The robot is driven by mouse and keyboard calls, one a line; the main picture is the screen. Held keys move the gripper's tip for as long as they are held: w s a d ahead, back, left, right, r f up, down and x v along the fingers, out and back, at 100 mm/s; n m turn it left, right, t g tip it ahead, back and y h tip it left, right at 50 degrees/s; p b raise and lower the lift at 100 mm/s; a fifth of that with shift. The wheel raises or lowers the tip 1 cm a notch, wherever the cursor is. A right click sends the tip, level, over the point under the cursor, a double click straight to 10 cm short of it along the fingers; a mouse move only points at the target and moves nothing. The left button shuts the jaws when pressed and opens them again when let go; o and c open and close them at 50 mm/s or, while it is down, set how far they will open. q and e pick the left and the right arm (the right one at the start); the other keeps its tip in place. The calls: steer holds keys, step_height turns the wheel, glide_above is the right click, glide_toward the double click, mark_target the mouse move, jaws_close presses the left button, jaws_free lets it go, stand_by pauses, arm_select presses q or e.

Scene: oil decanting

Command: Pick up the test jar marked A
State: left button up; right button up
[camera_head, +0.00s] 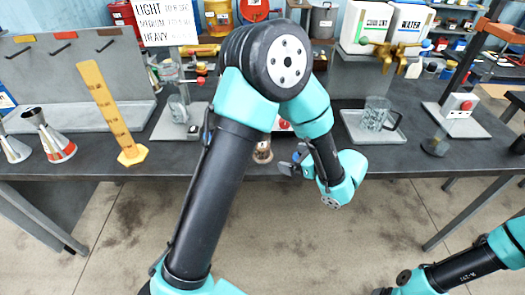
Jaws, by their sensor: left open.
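A small clear jar with brown contents (262,153) stands upright at the front edge of the dark bench, near the middle. I cannot read a letter A on it, so I cannot tell whether it is the test jar named. My left gripper (294,164) is just to the right of this jar, at about bench-edge height. It is open and looks empty, apart from the jar. My left arm crosses the middle of the view and hides part of the bench behind it. My right arm shows only at the lower right; its gripper is out of view.
A yellow stand (108,115) and metal cones (50,138) are on the left. A glass mug (375,114) sits on a tray (355,133) right of my arm. A dark round object (435,147) lies farther right. The floor before the bench is clear.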

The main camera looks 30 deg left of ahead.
mark_target(268, 152)
arm_select(q)
steer(key=x, duration=0.8)
steer(key=shift+a, duration=0.1)
steer(key=shift+x, duration=2.55)
steer(key=shift+c, duration=0.2)
steer(key=c, duration=0.8)
steer(key=shift+r, duration=0.2)
